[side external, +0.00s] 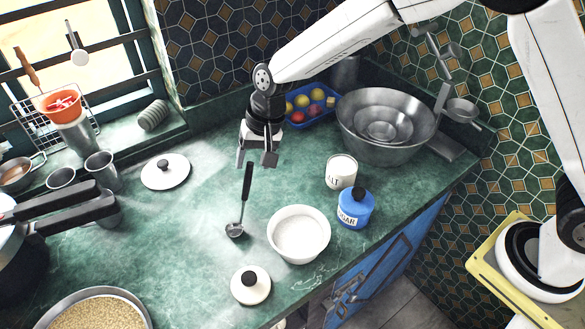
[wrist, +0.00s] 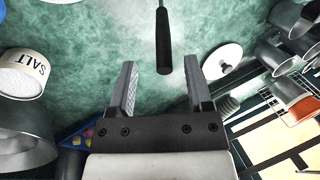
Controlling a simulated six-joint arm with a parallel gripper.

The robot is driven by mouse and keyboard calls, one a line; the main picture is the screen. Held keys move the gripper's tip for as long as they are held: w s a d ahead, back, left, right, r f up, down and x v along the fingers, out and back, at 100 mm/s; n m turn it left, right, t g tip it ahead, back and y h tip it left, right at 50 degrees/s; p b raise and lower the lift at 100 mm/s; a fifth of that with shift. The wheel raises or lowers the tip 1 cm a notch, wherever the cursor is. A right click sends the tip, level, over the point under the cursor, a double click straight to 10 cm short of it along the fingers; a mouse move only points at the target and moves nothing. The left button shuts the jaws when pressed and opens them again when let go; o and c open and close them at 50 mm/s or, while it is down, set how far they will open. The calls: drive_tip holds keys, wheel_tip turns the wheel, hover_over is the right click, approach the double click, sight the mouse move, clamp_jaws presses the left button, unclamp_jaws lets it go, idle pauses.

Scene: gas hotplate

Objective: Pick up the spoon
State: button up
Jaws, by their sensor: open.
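The spoon is a ladle-like one with a black handle (side external: 247,187) and a small metal bowl (side external: 235,230). It lies on the green counter in the side view, its handle end toward my gripper. My gripper (side external: 258,162) is open and empty above the counter, near the handle end. In the wrist view, the black handle (wrist: 163,45) lies ahead of the two open fingers (wrist: 160,75), roughly in line with the gap between them. The spoon's bowl is out of the wrist view. The fingers do not touch the handle.
A white bowl (side external: 299,242), a white lid (side external: 250,285), a blue sugar pot (side external: 356,210) and a salt pot (side external: 341,173) stand right of and below the spoon. Another lid (side external: 166,172) lies to the left. Large metal bowls (side external: 350,118) stand at the back right. Counter around the handle is clear.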

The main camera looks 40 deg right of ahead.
sight(247, 177)
drive_tip(key=shift+a+x, duration=0.2)
drive_tip(key=shift+x, duration=2.4)
drive_tip(key=shift+w, duration=0.1)
drive_tip(key=shift+c, duration=0.2)
drive_tip(key=shift+r, duration=0.1)
clamp_jaws()
